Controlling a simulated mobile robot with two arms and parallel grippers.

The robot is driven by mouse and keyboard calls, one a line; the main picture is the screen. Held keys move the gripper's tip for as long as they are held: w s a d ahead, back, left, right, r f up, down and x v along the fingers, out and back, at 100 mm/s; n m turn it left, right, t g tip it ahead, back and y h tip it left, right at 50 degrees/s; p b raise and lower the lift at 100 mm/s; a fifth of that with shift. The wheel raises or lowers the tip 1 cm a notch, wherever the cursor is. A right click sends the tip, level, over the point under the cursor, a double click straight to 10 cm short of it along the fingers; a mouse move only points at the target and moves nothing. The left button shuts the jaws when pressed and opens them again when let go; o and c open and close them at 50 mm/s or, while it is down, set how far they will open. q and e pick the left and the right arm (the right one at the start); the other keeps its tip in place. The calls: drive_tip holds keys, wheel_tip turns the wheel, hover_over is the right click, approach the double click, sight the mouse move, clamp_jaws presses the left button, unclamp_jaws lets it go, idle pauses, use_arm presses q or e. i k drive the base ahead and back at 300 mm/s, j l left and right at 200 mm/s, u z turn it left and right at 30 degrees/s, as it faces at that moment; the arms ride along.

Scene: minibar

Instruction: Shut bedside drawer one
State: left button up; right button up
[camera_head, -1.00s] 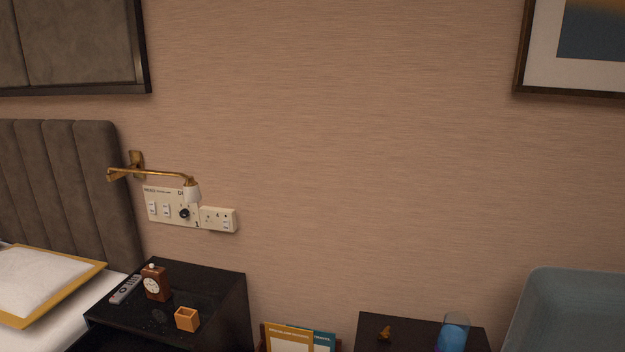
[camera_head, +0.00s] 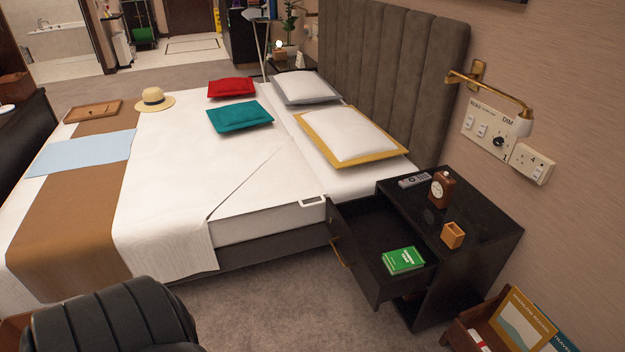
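The black bedside table (camera_head: 480,236) stands against the wall to the right of the bed. Its upper drawer (camera_head: 364,262) is pulled well out, towards the lower left of the picture. A green book (camera_head: 403,260) lies inside the drawer. The drawer front faces away from me in part, with a brass-coloured handle (camera_head: 338,252) on it. Neither of my grippers shows in the view.
A remote (camera_head: 414,180), a brown clock (camera_head: 441,189) and a small orange box (camera_head: 452,235) stand on the bedside table. The bed (camera_head: 170,165) is close beside the open drawer. A magazine rack (camera_head: 468,335) is at lower right, a black chair (camera_head: 112,322) at lower left. Carpet (camera_head: 270,305) between is clear.

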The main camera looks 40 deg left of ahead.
sight(363, 229)
drive_tip(key=u, duration=1.15)
